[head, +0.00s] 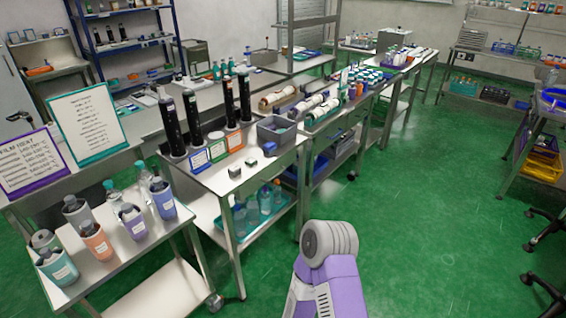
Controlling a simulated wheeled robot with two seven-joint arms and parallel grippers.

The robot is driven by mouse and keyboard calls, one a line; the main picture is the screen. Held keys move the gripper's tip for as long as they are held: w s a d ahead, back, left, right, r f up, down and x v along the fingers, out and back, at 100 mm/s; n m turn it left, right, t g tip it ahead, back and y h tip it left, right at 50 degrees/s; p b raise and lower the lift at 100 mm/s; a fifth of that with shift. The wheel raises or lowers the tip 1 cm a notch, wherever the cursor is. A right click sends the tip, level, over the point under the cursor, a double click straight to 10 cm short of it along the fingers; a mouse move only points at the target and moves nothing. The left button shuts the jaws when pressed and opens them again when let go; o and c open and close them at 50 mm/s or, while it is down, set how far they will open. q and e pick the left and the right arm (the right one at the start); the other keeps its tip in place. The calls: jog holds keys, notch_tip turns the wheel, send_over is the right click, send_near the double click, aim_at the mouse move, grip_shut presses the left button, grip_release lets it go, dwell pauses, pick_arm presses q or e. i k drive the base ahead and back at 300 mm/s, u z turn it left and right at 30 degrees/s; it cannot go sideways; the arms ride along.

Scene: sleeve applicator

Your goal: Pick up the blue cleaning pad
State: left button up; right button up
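A small blue block (270,148), which looks like the blue cleaning pad, lies on the steel table (222,178) at centre left. It is just in front of the grey bin (277,131), near the table's right side. It is too small to make out its texture. Neither of my grippers shows. A purple and grey link of my own arm rises at the bottom centre, apart from the table.
Two small dark-and-white blocks (235,171) sit near the table's front edge. Tall black cylinders (193,118) stand behind them. A lower cart (118,248) with bottles in coloured sleeves is at the left. The green floor (430,210) is open at centre right.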

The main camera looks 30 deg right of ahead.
aim_at(270, 147)
jog(key=z, duration=0.95)
jog(key=i, duration=0.85)
jog(key=z, duration=1.1)
jog(key=i, duration=1.95)
jog(key=u, duration=2.1)
